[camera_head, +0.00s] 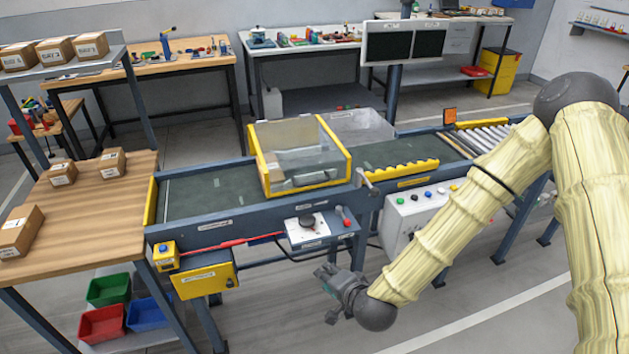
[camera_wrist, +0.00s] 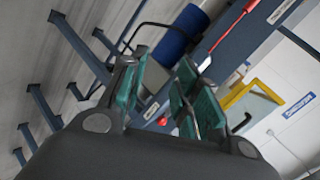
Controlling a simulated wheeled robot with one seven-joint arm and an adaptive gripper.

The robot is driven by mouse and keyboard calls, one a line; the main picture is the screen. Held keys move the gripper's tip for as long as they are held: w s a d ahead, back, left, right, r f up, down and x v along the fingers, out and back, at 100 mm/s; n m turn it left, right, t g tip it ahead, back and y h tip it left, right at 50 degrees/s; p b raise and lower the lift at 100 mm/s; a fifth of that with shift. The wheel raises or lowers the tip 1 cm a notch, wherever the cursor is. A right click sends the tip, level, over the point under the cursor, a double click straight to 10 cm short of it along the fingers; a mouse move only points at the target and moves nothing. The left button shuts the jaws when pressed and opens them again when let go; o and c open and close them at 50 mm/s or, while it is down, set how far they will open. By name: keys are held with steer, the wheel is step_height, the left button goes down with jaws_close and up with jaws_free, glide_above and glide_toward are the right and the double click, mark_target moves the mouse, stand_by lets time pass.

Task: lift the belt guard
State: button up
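The belt guard (camera_head: 303,157) is a clear box-like cover with a yellow frame. It sits down over the dark conveyor belt (camera_head: 205,198), at the middle of the conveyor. A pale object shows through its clear panel, too unclear to name. My gripper (camera_head: 332,290) is low in front of the conveyor, below and apart from the guard. In the wrist view my gripper's green-padded fingers (camera_wrist: 158,92) stand apart with nothing between them. The guard is not clearly visible in the wrist view.
A control box with a black knob and red lever (camera_head: 308,230) juts from the conveyor's front, above my gripper. A grey latch-like part (camera_head: 368,182) stands by the guard's right side. A white button box (camera_head: 425,208) is behind my forearm. Cartons (camera_head: 112,163) lie on the left table.

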mark_target(315, 183)
steer(key=w+r+m+t, duration=0.3)
steer(key=w+r, duration=0.2)
steer(key=r, duration=0.4)
steer(key=w+r+m+t, duration=0.2)
steer(key=w+r, duration=0.4)
steer(key=r, duration=0.3)
steer(key=p+x, duration=0.1)
steer(key=x, duration=0.6)
steer(key=p+x, duration=0.1)
steer(key=x, duration=0.3)
steer(key=shift+s+a+f+p, duration=0.15)
steer(key=shift+s+a+p, duration=0.05)
steer(key=shift+a+p, duration=0.15)
steer(key=shift+c, duration=0.5)
jaws_close()
